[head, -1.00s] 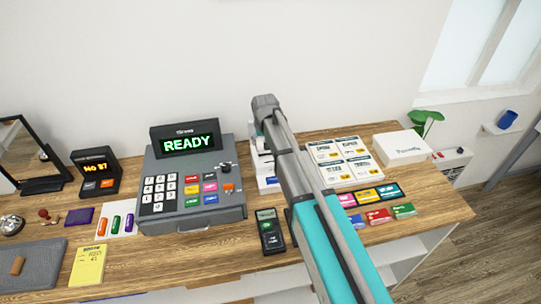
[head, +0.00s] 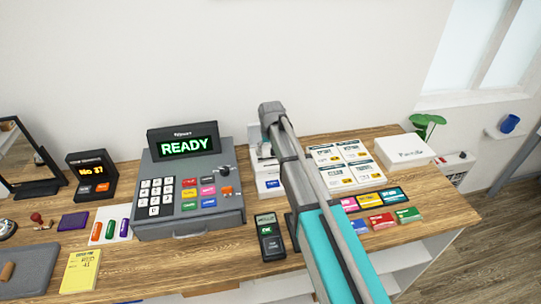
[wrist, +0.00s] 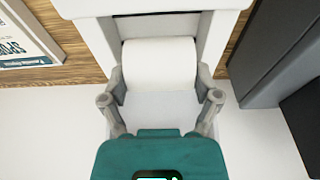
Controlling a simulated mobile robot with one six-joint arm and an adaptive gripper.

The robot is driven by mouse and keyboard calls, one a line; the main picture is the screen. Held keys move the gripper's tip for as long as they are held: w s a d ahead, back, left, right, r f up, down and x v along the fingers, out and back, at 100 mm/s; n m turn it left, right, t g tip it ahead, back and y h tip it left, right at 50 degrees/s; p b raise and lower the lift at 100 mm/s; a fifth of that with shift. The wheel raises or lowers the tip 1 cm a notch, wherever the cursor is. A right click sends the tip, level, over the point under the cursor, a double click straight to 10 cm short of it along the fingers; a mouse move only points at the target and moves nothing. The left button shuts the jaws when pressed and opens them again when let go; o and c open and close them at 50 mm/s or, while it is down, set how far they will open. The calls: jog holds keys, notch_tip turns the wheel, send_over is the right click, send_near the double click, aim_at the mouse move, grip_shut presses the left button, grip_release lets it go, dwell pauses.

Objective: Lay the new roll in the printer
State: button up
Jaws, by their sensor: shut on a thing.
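The white paper roll (wrist: 158,58) is between the two grey fingers of my gripper (wrist: 160,78), which is shut on it. In the wrist view the roll lies against the open bay of the white printer (wrist: 103,40), with the bay's side walls left and right of it. I cannot tell whether the roll rests on the bay floor. In the head view the printer (head: 267,183) stands right of the cash register, partly hidden by my arm. My gripper and the roll are hidden there.
The grey cash register (head: 190,222) reads READY, close left of the printer. A card terminal (head: 270,240) lies in front. White price cards (head: 345,165), coloured cards (head: 383,220) and a white box (head: 404,150) are to the right. Bare wood (head: 440,205) shows at the counter's right end.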

jog(key=shift+w+d+f+b, duration=0.1)
jog(key=shift+w+f+b, duration=0.05)
jog(key=shift+f+b, duration=1.5)
jog(key=shift+f, duration=0.15)
jog(key=o, duration=1.1)
jog(key=r+p, duration=0.4)
jog(key=s+r+p, duration=0.1)
jog(key=r+p, duration=0.3)
jog(key=s+r+p, duration=0.1)
jog(key=r+p, duration=0.3)
jog(key=shift+s+d, duration=0.15)
jog(key=shift+d, duration=0.15)
